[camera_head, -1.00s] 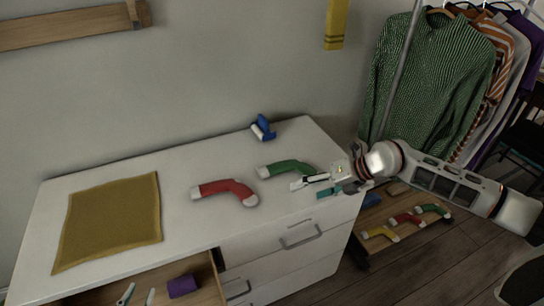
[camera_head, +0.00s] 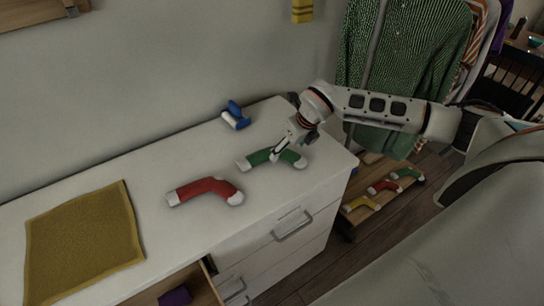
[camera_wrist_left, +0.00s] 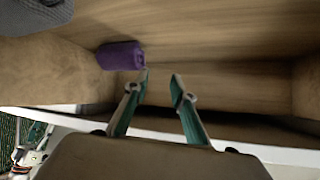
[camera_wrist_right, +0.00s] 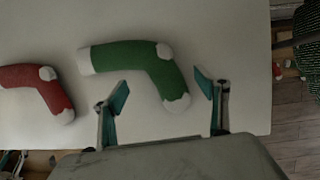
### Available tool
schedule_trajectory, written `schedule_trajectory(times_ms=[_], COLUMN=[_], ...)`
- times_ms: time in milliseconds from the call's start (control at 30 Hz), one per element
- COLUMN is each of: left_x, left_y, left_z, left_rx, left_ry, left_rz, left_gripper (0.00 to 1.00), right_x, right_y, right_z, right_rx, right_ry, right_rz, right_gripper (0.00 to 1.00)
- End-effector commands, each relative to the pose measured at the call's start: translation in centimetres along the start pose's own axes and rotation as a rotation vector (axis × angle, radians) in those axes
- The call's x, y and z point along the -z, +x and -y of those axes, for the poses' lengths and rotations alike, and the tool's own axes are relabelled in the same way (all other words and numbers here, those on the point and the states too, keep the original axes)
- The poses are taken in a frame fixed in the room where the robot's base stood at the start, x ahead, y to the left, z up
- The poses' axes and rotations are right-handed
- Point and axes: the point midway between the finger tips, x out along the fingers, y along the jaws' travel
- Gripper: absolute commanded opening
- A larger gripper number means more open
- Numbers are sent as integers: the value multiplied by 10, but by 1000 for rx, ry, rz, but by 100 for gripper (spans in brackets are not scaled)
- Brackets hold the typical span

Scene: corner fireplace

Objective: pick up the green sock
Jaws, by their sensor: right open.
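The green sock (camera_head: 270,156), with white cuff and toe, lies bent on the white dresser top (camera_head: 150,165). It also shows in the right wrist view (camera_wrist_right: 140,58). My right gripper (camera_head: 277,153) is open just over the sock. In the right wrist view its teal fingertips (camera_wrist_right: 161,79) are apart, with the toe half of the sock between them in the picture. I cannot tell the exact height or any contact. My left gripper (camera_wrist_left: 160,77) is open and empty over the open drawer, near a purple rolled item (camera_wrist_left: 120,55).
A red sock (camera_head: 205,190) lies left of the green one, and a mustard cloth (camera_head: 85,240) further left. A blue-and-white object (camera_head: 236,115) stands near the wall. The drawer (camera_head: 195,285) is open. A low shelf (camera_head: 380,190) with several socks stands on the right.

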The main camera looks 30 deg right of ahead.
Motion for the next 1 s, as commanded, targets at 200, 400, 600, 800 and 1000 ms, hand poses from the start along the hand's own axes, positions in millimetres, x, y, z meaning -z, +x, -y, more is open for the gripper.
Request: schedule_trajectory(times_ms=[200, 400, 600, 800, 1000], left_x=[4, 4, 4, 4, 4], left_y=[-2, -2, -2, -2, -2], left_z=[1, 0, 0, 0, 1], left_rx=[0, 0, 0, 0, 0], left_ry=[0, 0, 0, 0, 1], left_rz=[-1, -1, -2, -1, -1], left_gripper=[25, 25, 25, 25, 25], right_x=[1, 0, 0, 1, 0], right_y=[26, 29, 29, 29, 28], right_z=[-1, 0, -1, -1, -1], right_rx=[-2, -1, -1, -1, -1], right_ry=[0, 0, 0, 0, 0], right_rz=[0, 1, 1, 1, 1], right_gripper=[73, 73, 42, 28, 28])
